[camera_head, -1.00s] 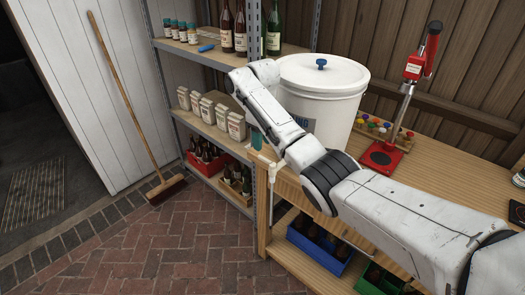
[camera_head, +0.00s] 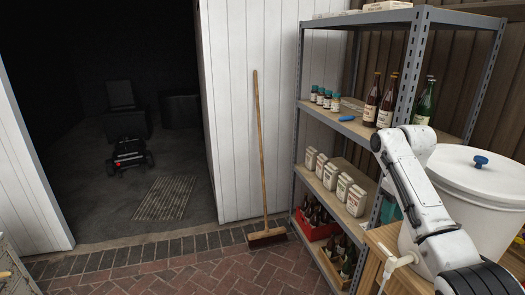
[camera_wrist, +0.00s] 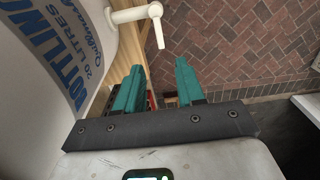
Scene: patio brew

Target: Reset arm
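My gripper (camera_wrist: 159,88) shows in the wrist view with two teal fingers apart and nothing between them. It is beside the white bottling bucket (camera_wrist: 45,75), whose tap (camera_wrist: 140,14) is close ahead of the fingers. In the head view my white arm (camera_head: 420,185) is bent in front of the bucket (camera_head: 480,180) at the right. The gripper itself is mostly hidden behind the arm there.
A metal shelf (camera_head: 345,128) with bottles, jars and white packets stands left of the bucket on the wooden bench (camera_head: 375,265). A broom (camera_head: 262,150) leans on the white wall. A dark doorway (camera_head: 140,60) opens at the left. The brick floor (camera_head: 200,270) is clear.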

